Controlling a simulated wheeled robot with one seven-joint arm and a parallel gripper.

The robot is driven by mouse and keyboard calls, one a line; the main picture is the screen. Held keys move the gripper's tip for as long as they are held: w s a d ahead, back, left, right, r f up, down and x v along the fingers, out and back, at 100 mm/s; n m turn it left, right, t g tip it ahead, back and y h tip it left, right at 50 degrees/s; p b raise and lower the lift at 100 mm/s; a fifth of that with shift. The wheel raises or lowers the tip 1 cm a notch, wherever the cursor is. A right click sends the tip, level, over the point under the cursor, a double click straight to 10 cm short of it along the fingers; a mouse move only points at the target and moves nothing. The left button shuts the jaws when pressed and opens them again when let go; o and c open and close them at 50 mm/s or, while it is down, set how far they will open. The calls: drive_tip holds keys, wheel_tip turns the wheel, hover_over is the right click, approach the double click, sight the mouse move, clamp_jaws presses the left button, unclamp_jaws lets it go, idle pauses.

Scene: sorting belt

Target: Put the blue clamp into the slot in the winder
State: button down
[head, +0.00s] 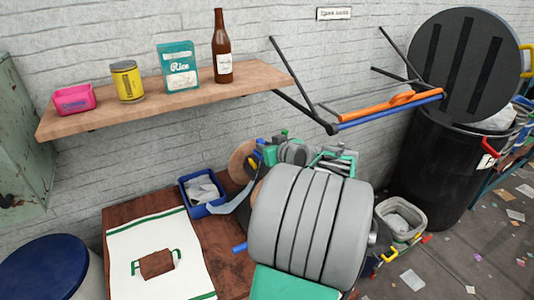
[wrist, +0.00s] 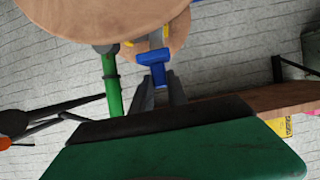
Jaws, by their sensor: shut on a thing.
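My gripper (wrist: 164,91) has its two grey fingers shut on the blue clamp (wrist: 157,72) in the wrist view. The clamp shows as a blue T-shaped piece at the fingertips, in front of a round wooden disc of the winder (wrist: 176,42). A larger wooden disc fills the top left of that view, with a green post below it. Yellow and blue parts lie close behind the clamp, and I cannot tell whether it touches them. In the head view the winder's wooden disc (head: 241,160) stands at the table's back, partly hidden by my arm. I cannot make out the slot.
A blue bin (head: 187,206) with white contents stands left of the winder. A striped cloth (head: 120,245) with a brown block (head: 157,264) lies on the table (head: 215,262). Above is a wall shelf (head: 110,107) with several items. A black barrel (head: 433,170) stands at right.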

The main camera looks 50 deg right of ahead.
drive_tip(key=shift+w+d+f, duration=0.3)
drive_tip(key=shift+d+f, duration=0.25)
drive_tip(key=shift+f, duration=0.15)
drive_tip(key=f+p, duration=0.2)
drive_tip(key=f, duration=0.1)
drive_tip(key=shift+w+d+f, duration=0.15)
drive_tip(key=shift+d, duration=0.05)
drive_tip(key=shift+f+b, duration=0.3)
drive_tip(key=shift+f, duration=0.05)
drive_tip(key=c, duration=1.3)
unclamp_jaws()
drive_tip(key=shift+r, duration=0.1)
drive_tip(key=shift+r+p, duration=0.2)
drive_tip(key=shift+p, duration=0.1)
drive_tip(key=shift+s, duration=0.35)
drive_tip(key=b+v, duration=0.3)
drive_tip(key=v, duration=0.8)
drive_tip(key=shift+s+a, duration=0.15)
drive_tip(key=shift+s, duration=0.05)
drive_tip(key=shift+r, duration=0.1)
